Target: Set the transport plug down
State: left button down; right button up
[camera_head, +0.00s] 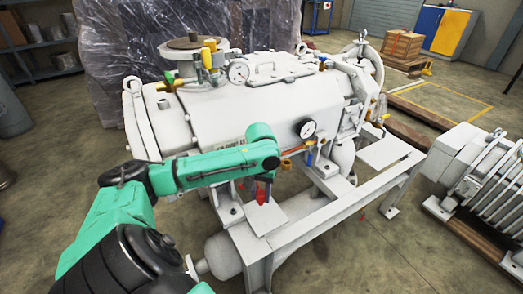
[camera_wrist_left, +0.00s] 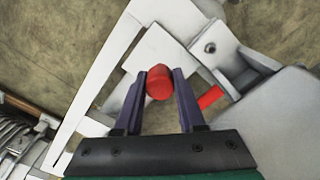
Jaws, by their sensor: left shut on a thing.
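The red transport plug (camera_head: 261,197) is held at the end of my left gripper (camera_head: 260,187), at the front of the white vacuum pump in the head view. In the left wrist view, the plug (camera_wrist_left: 159,80) shows as a red round end between the two dark fingers of my left gripper (camera_wrist_left: 159,88). The fingers are shut on it. A flat white plate (camera_head: 266,219) of the pump's frame lies just below the plug. I cannot tell whether the plug touches it. My right gripper is not in view.
The white pump (camera_head: 240,112) with gauges (camera_head: 307,129) and valves stands close behind my left arm. Another red piece (camera_wrist_left: 210,97) shows right of the fingers in the wrist view. A second white machine (camera_head: 480,175) stands at the right.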

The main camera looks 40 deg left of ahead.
pick_arm(q)
notch_tip(320, 180, down, 11)
jog(key=b, duration=0.3)
jog(key=c, duration=0.5)
grip_release()
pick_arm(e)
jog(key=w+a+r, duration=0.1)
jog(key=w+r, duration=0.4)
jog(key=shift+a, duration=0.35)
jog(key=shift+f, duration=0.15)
pick_arm(q)
notch_tip(320, 180, up, 12)
jog(key=p, duration=0.4)
jog(key=shift+f, duration=0.1)
jog(key=shift+r, duration=0.2)
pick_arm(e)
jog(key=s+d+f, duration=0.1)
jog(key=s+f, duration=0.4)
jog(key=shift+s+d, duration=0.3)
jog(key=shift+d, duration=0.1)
pick_arm(q)
jog(key=shift+f, duration=0.1)
